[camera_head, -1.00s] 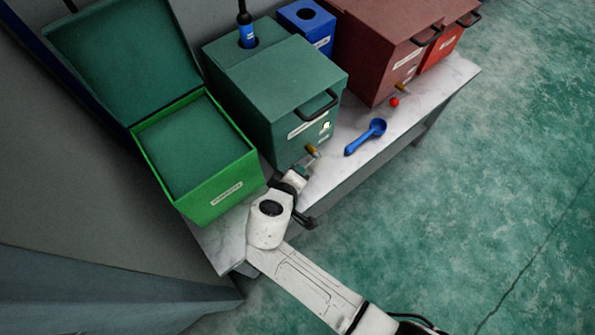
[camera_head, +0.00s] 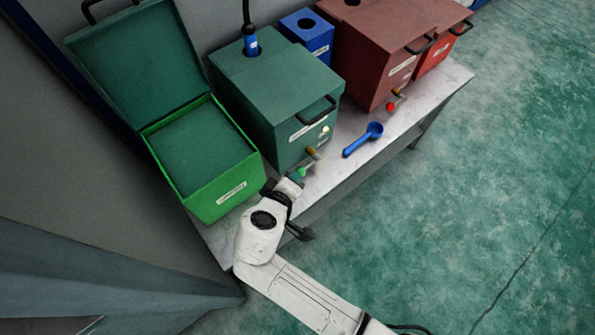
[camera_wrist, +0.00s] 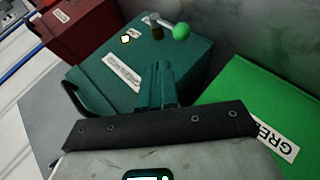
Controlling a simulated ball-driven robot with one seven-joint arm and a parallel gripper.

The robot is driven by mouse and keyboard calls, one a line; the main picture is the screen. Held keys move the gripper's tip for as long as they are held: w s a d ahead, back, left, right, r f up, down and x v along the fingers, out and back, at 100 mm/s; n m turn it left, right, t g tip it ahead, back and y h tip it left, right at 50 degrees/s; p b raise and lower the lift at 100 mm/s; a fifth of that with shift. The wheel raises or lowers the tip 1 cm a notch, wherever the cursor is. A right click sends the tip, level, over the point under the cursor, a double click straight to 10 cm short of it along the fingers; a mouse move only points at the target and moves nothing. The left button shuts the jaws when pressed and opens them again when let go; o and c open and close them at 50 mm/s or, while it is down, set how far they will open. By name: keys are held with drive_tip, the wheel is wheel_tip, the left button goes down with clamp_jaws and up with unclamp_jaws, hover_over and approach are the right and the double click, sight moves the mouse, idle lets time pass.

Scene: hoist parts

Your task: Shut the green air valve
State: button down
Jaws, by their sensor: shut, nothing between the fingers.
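The green air valve is on the front of the dark green box (camera_head: 278,95). It has a brass stem (camera_head: 312,152) and a round green knob (camera_head: 301,170). My gripper (camera_head: 299,176) is just below the knob in the head view, partly hidden by my wrist. In the wrist view my gripper (camera_wrist: 158,66) is shut and empty, its tips short of the valve. I cannot tell whether it touches.
A bright green open-lidded box (camera_head: 215,190) stands left of the valve. A blue scoop (camera_head: 362,140) lies on the pale bench to the right. A dark red box (camera_head: 385,60) has a similar valve with a red knob (camera_head: 390,107). A small lamp (camera_wrist: 125,39) glows yellow near the valve.

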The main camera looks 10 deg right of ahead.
drive_tip(key=shift+v, duration=2.35)
drive_tip(key=shift+s+f, duration=0.1)
drive_tip(key=shift+f, duration=0.1)
drive_tip(key=s+d+f+m+g+y+p, duration=0.15)
drive_tip(key=s+d+m+g, duration=0.35)
drive_tip(key=d, duration=0.8)
drive_tip(key=s+d+r+m+g+y, duration=0.1)
drive_tip(key=s+d+y, duration=0.1)
drive_tip(key=s+d, duration=0.3)
drive_tip(key=s+d+r+m+g+y+p, duration=0.1)
drive_tip(key=s+d, duration=0.4)
drive_tip(key=s, duration=0.5)
drive_tip(key=shift+m+g+y, duration=0.3)
drive_tip(key=shift+g+y, duration=0.1)
drive_tip(key=shift+y, duration=0.15)
drive_tip(key=c, duration=1.8)
unclamp_jaws()
